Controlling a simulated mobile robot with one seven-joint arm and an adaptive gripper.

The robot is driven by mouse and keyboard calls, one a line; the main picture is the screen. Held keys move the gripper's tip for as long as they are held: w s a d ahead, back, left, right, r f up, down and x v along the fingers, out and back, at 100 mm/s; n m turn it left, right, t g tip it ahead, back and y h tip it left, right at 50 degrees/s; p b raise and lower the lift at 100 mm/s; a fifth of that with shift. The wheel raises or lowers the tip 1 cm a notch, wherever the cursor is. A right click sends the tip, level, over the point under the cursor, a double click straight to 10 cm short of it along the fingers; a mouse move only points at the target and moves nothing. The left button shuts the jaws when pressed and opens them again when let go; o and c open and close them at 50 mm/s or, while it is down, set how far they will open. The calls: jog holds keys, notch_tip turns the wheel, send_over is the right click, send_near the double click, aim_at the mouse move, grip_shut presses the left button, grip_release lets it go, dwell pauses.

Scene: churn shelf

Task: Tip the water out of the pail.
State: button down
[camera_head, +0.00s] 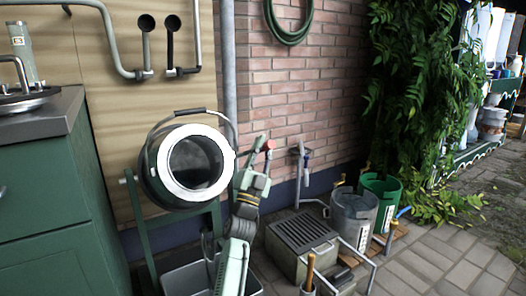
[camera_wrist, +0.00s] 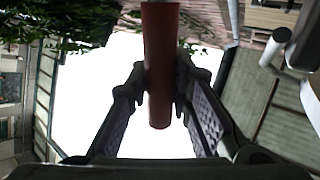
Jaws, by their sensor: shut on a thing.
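My gripper (camera_head: 262,148) is just right of the drum, by a small red end. In the wrist view my gripper (camera_wrist: 163,88) is shut on a red-brown round handle (camera_wrist: 158,50). What the handle joins to is hidden.
A grey basin (camera_head: 180,281) lies under the drum. A slatted grate box (camera_head: 301,232), a grey bucket (camera_head: 355,207) and a green bucket (camera_head: 381,185) stand to the right. A green cabinet (camera_head: 55,205) is at left. Paving at lower right is clear.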

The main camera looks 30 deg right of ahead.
dwell(0.3)
jog(key=c, duration=1.4)
grip_release()
jog(key=shift+c, duration=0.2)
